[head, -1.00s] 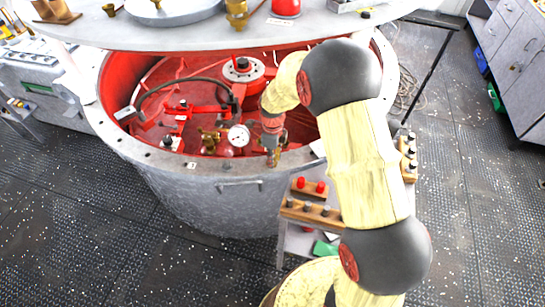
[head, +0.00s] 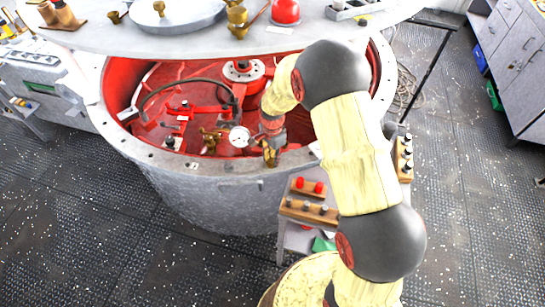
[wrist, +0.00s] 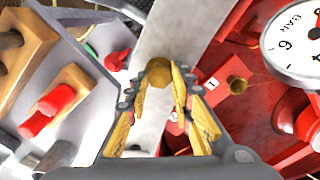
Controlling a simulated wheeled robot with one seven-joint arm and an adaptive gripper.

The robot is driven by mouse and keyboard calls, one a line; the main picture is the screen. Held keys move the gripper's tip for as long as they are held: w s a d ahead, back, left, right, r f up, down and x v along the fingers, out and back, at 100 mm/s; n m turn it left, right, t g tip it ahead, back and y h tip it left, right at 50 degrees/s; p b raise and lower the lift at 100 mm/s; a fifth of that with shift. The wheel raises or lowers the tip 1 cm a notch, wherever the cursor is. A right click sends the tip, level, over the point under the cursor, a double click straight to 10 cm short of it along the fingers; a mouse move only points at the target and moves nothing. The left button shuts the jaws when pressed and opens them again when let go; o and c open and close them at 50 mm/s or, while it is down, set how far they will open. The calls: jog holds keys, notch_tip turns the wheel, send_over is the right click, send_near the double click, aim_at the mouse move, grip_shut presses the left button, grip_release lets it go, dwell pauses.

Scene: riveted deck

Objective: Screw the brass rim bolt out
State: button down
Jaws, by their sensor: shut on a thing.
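My gripper (head: 270,157) is at the near rim (head: 205,171) of the big grey tank, just right of the pressure gauge (head: 239,137). In the wrist view, its yellow fingers (wrist: 159,78) close around the brass rim bolt (wrist: 158,65), whose dull brass top shows between the fingertips. The pale rim (wrist: 172,35) passes behind it. The fingers hide most of the bolt, so I cannot tell how far it stands out of the rim.
A brass knob (wrist: 237,84) on a red block and the gauge are close on the right in the wrist view. A side stand holds a wooden rack (head: 309,211) and red-capped pieces (head: 309,186). A raised lid (head: 200,37) bearing brass parts overhangs the tank.

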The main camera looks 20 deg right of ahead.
jog(key=n+p, duration=0.1)
jog(key=n, duration=0.6)
jog(key=shift+f, duration=0.1)
jog(key=n+p, duration=0.1)
jog(key=n, duration=0.5)
jog(key=shift+a+n, duration=0.15)
jog(key=shift+n, duration=0.25)
jog(key=n, duration=0.7)
jog(key=shift+s+a+f+p, duration=0.1)
jog(key=shift+a+p, duration=0.05)
jog(key=shift+p, duration=0.2)
jog(key=n, duration=0.6)
jog(key=shift+s+n, duration=0.1)
jog(key=shift+n, duration=0.2)
jog(key=n, duration=0.5)
jog(key=shift+s+p, duration=0.1)
jog(key=shift+p, duration=0.25)
jog(key=n, duration=1.1)
jog(key=shift+s, duration=0.15)
jog(key=shift+n, duration=2.4)
